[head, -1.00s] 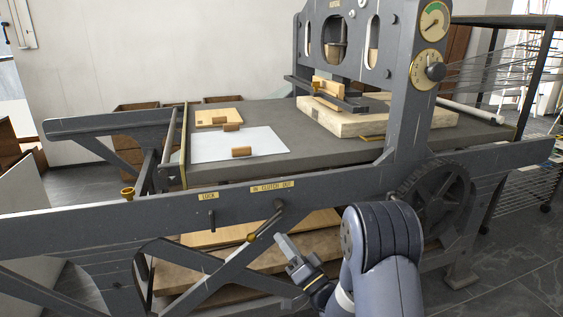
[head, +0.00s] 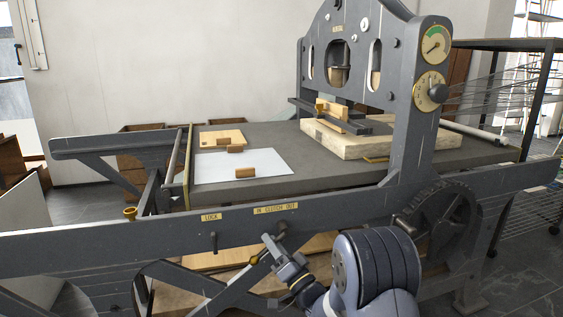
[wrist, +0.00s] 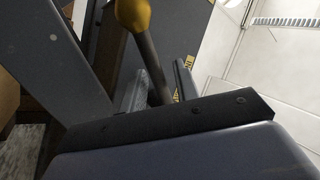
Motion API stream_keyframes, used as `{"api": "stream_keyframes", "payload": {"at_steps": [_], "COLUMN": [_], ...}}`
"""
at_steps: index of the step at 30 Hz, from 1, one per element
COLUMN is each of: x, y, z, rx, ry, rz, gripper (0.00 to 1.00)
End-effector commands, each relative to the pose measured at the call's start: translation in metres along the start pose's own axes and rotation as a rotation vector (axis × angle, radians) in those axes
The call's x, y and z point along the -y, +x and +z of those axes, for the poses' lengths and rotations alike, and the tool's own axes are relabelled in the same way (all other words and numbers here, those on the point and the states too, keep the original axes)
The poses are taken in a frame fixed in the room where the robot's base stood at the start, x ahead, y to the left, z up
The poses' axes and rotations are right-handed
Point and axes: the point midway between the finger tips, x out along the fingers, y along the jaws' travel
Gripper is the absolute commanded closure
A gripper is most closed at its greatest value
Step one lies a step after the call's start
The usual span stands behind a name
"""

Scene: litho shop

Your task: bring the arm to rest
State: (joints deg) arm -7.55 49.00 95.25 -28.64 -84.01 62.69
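My gripper (head: 268,240) is in front of the press's front rail, just below the label plate that reads "IN CLUTCH OUT". It is at the clutch lever (head: 280,227), whose yellow knob (head: 256,258) hangs down to the left. In the wrist view, the lever's rod (wrist: 152,68) runs between my two fingers (wrist: 160,88), with the yellow knob (wrist: 133,14) beyond them at the top. The fingers are apart, and a gap seems to show on each side of the rod. Touching cannot be told.
The press bed (head: 325,183) carries a white sheet (head: 245,166) and a pale stone (head: 370,143). A toothed wheel (head: 445,218) is to the right. Boards lie under the bed.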

Motion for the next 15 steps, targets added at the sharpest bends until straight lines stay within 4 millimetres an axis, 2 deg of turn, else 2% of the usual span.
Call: {"api": "stream_keyframes", "payload": {"at_steps": [5,15], "x": [0.0,-0.001], "y": [-0.02,-0.087], "z": [-0.001,0.0], "rx": [-0.009,-0.01], "ry": [0.014,0.015], "rz": [0.004,0.007], "gripper": [0.7,0.7]}}
